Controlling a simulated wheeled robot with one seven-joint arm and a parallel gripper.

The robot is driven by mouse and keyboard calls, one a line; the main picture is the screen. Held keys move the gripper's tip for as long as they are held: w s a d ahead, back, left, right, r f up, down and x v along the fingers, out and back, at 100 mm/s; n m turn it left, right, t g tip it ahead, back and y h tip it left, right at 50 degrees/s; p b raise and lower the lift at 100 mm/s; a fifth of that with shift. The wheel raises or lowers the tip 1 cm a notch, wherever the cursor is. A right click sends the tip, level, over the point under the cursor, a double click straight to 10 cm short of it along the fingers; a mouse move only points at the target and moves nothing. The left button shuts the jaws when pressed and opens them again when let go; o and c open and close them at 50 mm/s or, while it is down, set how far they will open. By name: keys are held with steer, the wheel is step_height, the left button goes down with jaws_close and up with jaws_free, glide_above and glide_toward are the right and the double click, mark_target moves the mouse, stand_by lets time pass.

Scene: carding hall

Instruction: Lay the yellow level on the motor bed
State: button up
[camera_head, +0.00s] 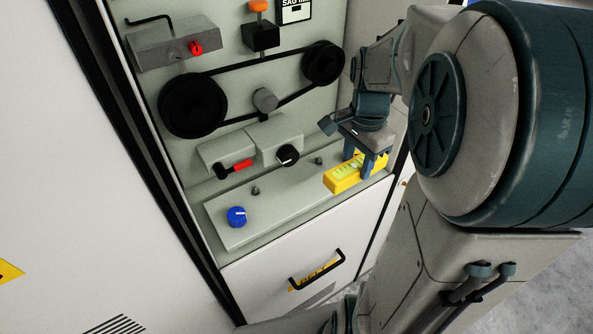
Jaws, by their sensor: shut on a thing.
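The yellow level (343,180) is a short yellow bar with a pale green window on its upper face. It is at the right end of the motor bed (270,212), a long pale grey-green raised plate low in the open cabinet. My gripper (372,168) points down over the level and is shut on it, with its fingers at the level's right part. The level lies over or on the bed's right end. I cannot tell whether its underside touches the bed. The far finger is partly hidden.
A blue knob (236,216) stands at the bed's left end, with small dark bolts on the bed. Behind are a red-handled part (238,166), a black knob (288,155) and a belt on two black pulleys (192,105). A drawer with a black handle (317,270) is below. The bed's middle is clear.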

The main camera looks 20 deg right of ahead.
steer(key=shift+w+a, duration=0.15)
steer(key=w+a+f, duration=0.2)
steer(key=a, duration=0.1)
steer(key=w+a+f+p, duration=0.1)
steer(key=w+a+f, duration=0.1)
steer(key=a, duration=0.1)
steer(key=w+a+f, duration=0.1)
steer(key=a+f, duration=0.1)
steer(key=a, duration=0.1)
steer(key=shift+w+a+f, duration=0.25)
steer(key=shift+w+f, duration=0.1)
steer(key=shift+w, duration=0.05)
step_height(320, 180, down, 4)
steer(key=shift+f+p, duration=0.1)
steer(key=shift+p, duration=0.4)
steer(key=shift+f+b, duration=0.2)
steer(key=shift+b, duration=0.2)
steer(key=o, duration=1.2)
steer(key=shift+s, duration=0.15)
